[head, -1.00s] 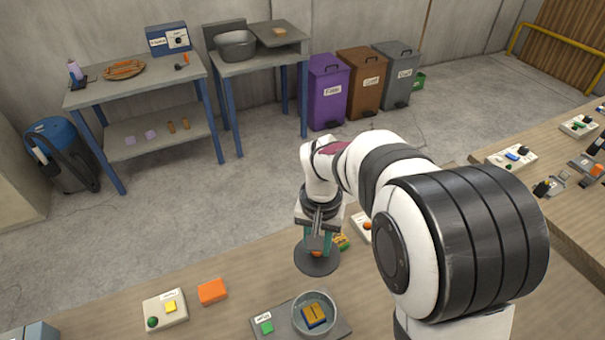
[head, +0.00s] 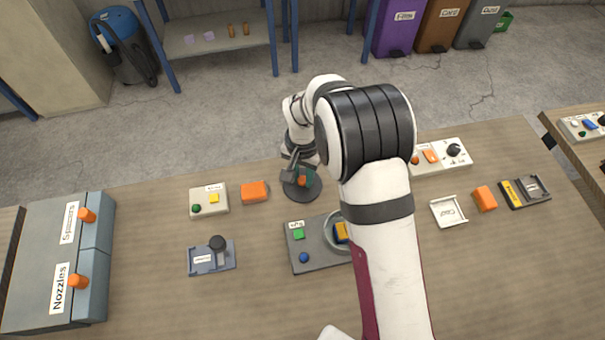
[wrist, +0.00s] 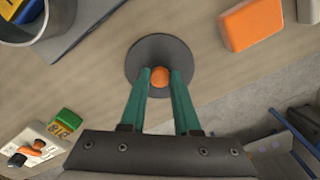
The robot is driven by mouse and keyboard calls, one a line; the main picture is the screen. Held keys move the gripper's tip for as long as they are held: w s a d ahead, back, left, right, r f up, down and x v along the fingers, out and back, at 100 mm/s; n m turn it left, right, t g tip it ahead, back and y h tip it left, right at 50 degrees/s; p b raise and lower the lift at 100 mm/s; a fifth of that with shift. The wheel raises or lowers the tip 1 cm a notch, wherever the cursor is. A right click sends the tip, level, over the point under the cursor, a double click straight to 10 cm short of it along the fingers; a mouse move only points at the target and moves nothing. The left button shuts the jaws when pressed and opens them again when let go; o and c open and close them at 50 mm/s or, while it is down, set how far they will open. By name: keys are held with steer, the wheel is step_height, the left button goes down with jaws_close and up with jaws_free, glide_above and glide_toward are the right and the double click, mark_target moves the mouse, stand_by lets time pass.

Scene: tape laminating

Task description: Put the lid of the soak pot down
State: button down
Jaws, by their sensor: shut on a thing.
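The lid is a round dark grey disc (head: 303,197) with an orange knob; it also shows flat-on in the wrist view (wrist: 160,47). My gripper (head: 301,180) is shut on the knob, with a green finger on each side of it (wrist: 160,78). The lid is over the far part of the table, behind and left of the pot. I cannot tell whether it touches the table top. The soak pot (head: 328,238) is uncovered, with a blue and yellow thing inside. My arm hides its right side in the head view.
An orange block (head: 255,192) lies just left of the lid, with a panel (head: 208,201) beyond it. The pot stands on a grey base (head: 305,258) with a green button. A small dark-topped stand (head: 212,258) is front left. Bare table lies between these.

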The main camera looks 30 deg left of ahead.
steer(key=shift+f, duration=0.1)
steer(key=c, duration=0.6)
jaws_free()
steer(key=shift+c, duration=0.2)
